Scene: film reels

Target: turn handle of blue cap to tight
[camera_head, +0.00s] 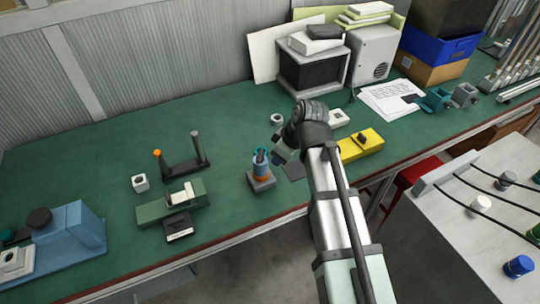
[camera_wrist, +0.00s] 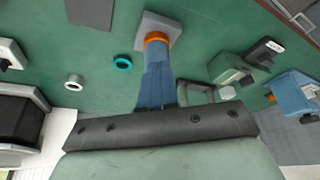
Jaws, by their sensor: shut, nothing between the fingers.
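Which of these the task means, I cannot tell. No handle or tight mark is legible. My gripper (camera_head: 279,157) is shut and empty, above the bench just right of the upright blue piece. In the wrist view its dark mount (camera_wrist: 160,130) hides the piece's near end; contact is unclear.
A yellow block (camera_head: 361,146) lies right of my gripper. A green device (camera_head: 170,206) and a blue vise-like device (camera_head: 75,233) stand left. A black-fronted box (camera_head: 312,70) stands behind. The bench (camera_head: 110,150) is clear at the back left.

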